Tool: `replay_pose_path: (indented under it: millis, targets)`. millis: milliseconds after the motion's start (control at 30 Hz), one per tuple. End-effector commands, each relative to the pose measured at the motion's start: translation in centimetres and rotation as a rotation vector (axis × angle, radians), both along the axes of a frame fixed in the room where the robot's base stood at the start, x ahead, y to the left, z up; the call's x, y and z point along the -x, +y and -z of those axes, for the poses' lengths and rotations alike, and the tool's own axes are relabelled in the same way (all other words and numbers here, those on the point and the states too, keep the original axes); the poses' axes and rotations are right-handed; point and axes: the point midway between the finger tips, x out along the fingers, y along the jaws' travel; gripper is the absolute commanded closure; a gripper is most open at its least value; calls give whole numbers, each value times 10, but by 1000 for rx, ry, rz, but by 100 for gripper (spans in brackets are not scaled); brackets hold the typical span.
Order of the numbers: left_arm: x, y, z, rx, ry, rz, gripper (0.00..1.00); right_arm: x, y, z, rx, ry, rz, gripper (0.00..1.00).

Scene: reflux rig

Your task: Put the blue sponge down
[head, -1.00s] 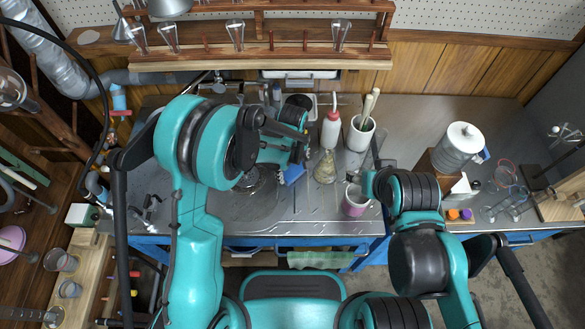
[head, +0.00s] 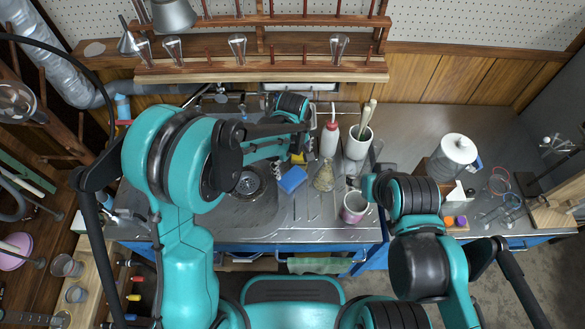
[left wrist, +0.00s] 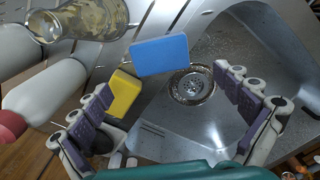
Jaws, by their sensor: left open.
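The blue sponge (head: 292,179) lies on the metal drainboard at the right edge of the sink. In the left wrist view the blue sponge (left wrist: 160,54) is whole and in plain sight, beyond the fingertips. My left gripper (head: 280,167) is just behind it in the head view, partly hidden by my own arm. In the left wrist view its fingers (left wrist: 166,104) are spread wide with nothing gripped between them. My right gripper (head: 367,184) is beside a pink and white cup (head: 355,206); its fingers are too hidden to judge.
A yellow sponge (left wrist: 125,93) is close to the left gripper's left finger. The sink drain (left wrist: 192,86) lies below the gripper. A glass flask (head: 324,177), a red-topped white bottle (head: 330,137) and a white holder (head: 358,142) stand to the right of the blue sponge.

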Motion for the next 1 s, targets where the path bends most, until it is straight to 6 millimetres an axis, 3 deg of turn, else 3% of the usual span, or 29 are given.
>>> replay_pose_path:
  millis: [133,433,533,767,1000]
  targets:
    - [0,0,-25,0,0,0,0,0,0,-10,0,0,0,44]
    - [0,1,-36,1,-2,2,0,0,0,-12,0,0,0,44]
    - [3,9,-47,8,-22,27,0,0,0,-11,0,0,0,44]
    - [29,64,-112,26,-173,212,0,0,0,-12,0,0,0,44]
    - [80,124,-160,-33,-374,455,0,0,0,-12,0,0,0,44]
